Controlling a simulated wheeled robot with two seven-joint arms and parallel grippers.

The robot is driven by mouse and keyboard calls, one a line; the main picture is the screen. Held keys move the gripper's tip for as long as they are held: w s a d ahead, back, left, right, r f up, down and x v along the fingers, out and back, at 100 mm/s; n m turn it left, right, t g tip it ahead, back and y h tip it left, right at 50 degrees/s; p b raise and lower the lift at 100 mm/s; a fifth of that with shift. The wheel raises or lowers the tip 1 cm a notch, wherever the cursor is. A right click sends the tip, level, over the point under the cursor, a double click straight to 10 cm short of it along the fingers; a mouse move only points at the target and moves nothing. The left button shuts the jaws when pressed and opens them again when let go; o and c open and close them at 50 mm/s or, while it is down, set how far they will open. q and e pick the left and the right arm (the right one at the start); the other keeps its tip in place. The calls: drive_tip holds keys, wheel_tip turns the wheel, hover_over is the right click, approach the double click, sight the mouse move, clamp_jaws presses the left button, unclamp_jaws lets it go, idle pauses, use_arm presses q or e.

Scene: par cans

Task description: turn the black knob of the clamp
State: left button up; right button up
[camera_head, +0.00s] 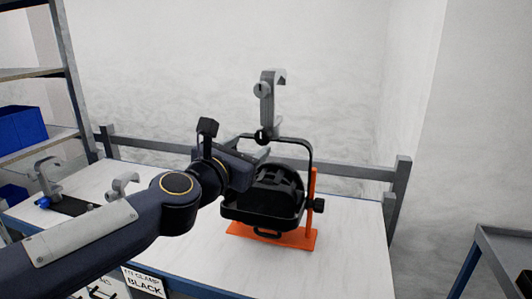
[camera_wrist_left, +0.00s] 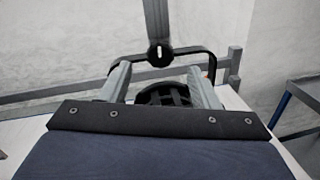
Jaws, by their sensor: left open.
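The grey hook clamp (camera_head: 267,100) stands upright on top of the yoke of a black par can (camera_head: 265,200). Its black knob (camera_head: 262,135), with a white mark, sits at the clamp's foot where it meets the yoke. The knob also shows in the left wrist view (camera_wrist_left: 159,54), ahead of and between the two fingers. My left gripper (camera_head: 256,145) is open, with its fingertips close to the knob. In the left wrist view the gripper (camera_wrist_left: 159,68) has nothing between its fingers; contact with the knob cannot be told. My right gripper is not in view.
The can rests on an orange stand (camera_head: 275,236) on a white table (camera_head: 340,265). Another black knob (camera_head: 318,205) is on the yoke's right side. Spare grey clamps (camera_head: 48,175) lie at the table's left. A rail (camera_head: 350,168) runs behind. A shelf with a blue bin (camera_head: 20,130) stands left.

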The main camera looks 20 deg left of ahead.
sight(261, 138)
use_arm(q)
drive_tip(key=w, duration=0.4)
drive_tip(key=w+d, duration=0.1)
drive_tip(key=w, duration=0.1)
drive_tip(key=shift+c, duration=0.5)
drive_tip(key=c, duration=0.9)
drive_tip(key=shift+m, duration=0.3)
